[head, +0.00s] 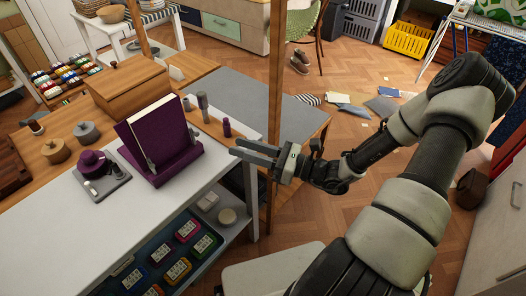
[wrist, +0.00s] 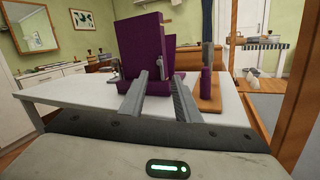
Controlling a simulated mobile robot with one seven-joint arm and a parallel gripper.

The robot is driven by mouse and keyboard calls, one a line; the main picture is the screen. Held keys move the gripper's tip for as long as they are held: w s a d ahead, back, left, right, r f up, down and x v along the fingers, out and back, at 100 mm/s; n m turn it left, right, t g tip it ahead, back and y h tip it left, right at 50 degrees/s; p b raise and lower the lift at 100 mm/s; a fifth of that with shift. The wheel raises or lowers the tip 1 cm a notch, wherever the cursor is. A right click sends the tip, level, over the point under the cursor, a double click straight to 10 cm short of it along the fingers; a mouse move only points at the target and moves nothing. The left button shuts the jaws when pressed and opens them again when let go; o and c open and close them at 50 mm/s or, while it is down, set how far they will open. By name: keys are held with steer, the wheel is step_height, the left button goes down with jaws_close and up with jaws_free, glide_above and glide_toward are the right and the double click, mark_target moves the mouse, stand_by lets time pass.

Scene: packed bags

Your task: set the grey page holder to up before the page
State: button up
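A grey plate (head: 103,181) with a purple knob lies left of the stand. A wooden post (head: 275,80) rises near my gripper. The table front (head: 110,245) is clear.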

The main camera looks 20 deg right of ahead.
steer(key=v, duration=0.5)
steer(key=shift+s+d, duration=0.2)
steer(key=shift+d, duration=0.1)
